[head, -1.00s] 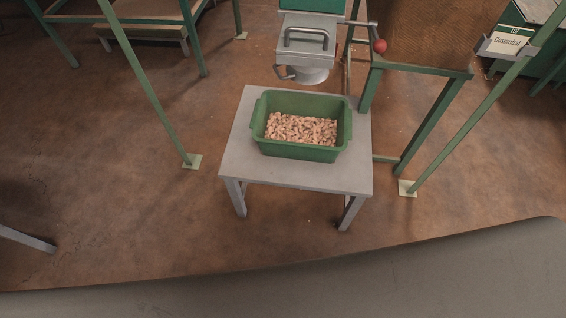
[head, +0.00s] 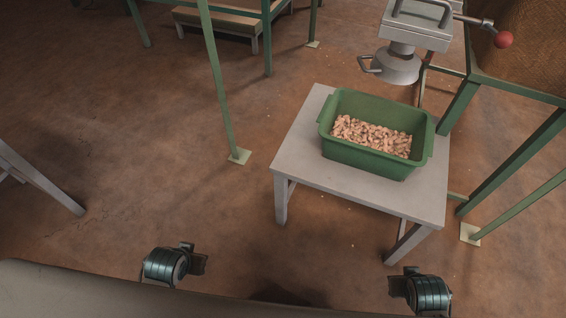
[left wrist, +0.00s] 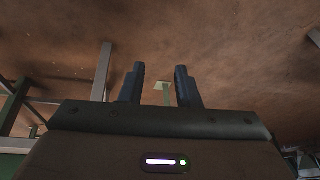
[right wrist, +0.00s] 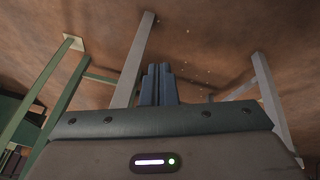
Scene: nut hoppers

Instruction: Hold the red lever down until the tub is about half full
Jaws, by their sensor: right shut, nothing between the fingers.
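The red lever knob (head: 503,40) sits at the end of a metal rod beside the grey hopper outlet (head: 397,64), at the top right of the head view. The green tub (head: 362,158) stands on a grey table below and in front of the outlet. Pale nuts (head: 372,136) cover its floor, their surface below the rim; exact depth is hard to judge. In the left wrist view my left gripper (left wrist: 161,86) is open and empty. In the right wrist view my right gripper (right wrist: 157,84) is shut and empty. Both are well short of the lever.
The grey table (head: 300,150) has bare top left of the tub. Green frame posts (head: 218,90) stand left of it and more stand at right. A brown woven panel (head: 530,60) is beside the knob. The floor between me and the table is open.

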